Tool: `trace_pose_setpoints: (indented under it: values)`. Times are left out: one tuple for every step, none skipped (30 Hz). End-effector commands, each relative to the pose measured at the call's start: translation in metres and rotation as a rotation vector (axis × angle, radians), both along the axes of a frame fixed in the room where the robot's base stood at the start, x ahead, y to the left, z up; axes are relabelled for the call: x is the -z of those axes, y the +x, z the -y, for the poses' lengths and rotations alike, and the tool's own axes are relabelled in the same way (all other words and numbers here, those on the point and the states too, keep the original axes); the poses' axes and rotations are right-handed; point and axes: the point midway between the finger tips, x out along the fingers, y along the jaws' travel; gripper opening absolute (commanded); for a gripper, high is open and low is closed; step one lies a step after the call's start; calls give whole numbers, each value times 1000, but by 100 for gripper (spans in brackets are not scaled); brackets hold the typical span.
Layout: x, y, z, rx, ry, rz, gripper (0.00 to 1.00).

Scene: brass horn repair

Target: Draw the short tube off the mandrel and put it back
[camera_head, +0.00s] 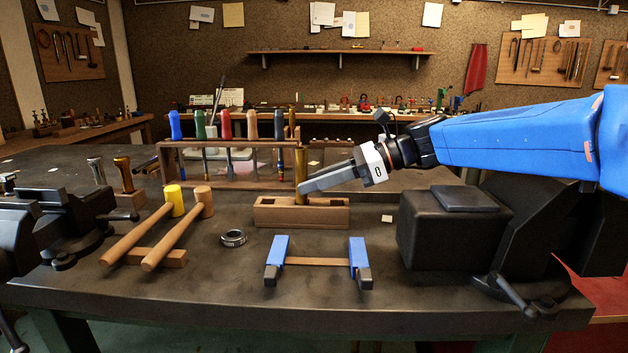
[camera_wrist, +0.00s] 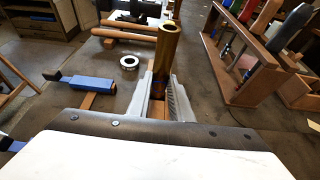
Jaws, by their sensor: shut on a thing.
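My gripper (camera_head: 303,187) is shut on an upright brass tube (camera_head: 300,165), holding it near its lower part. In the wrist view the tube (camera_wrist: 165,50) rises between the two grey fingers (camera_wrist: 163,105), and its open top end shows. The tube stands over a long wooden block (camera_head: 330,214). No mandrel is clearly seen inside the tube. Two upright posts, one steel-topped (camera_head: 96,168) and one brass-topped (camera_head: 123,172), stand at the left.
A rack of screwdrivers (camera_head: 228,165) stands close behind the tube. Two mallets (camera_head: 165,225), a metal ring (camera_head: 233,238) and a blue-ended clamp (camera_head: 315,262) lie in front and left. A black vise (camera_head: 450,225) is at the right.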

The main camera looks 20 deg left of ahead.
Motion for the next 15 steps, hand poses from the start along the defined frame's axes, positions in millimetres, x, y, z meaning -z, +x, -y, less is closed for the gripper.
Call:
trace_pose_setpoints:
  values:
    - [1, 0, 0, 0, 0, 0, 0]
    - [2, 0, 0, 0, 0, 0, 0]
    - [2, 0, 0, 0, 0, 0, 0]
    - [3, 0, 0, 0, 0, 0, 0]
    - [4, 0, 0, 0, 0, 1, 0]
    - [4, 0, 0, 0, 0, 1, 0]
    - [5, 0, 0, 0, 0, 1, 0]
    - [5, 0, 0, 0, 0, 1, 0]
    - [6, 0, 0, 0, 0, 1, 0]
    - [7, 0, 0, 0, 0, 1, 0]
    - [7, 0, 0, 0, 0, 1, 0]
    - [8, 0, 0, 0, 0, 1, 0]
    - [9, 0, 0, 0, 0, 1, 0]
    - [9, 0, 0, 0, 0, 1, 0]
    - [10, 0, 0, 0, 0, 1, 0]
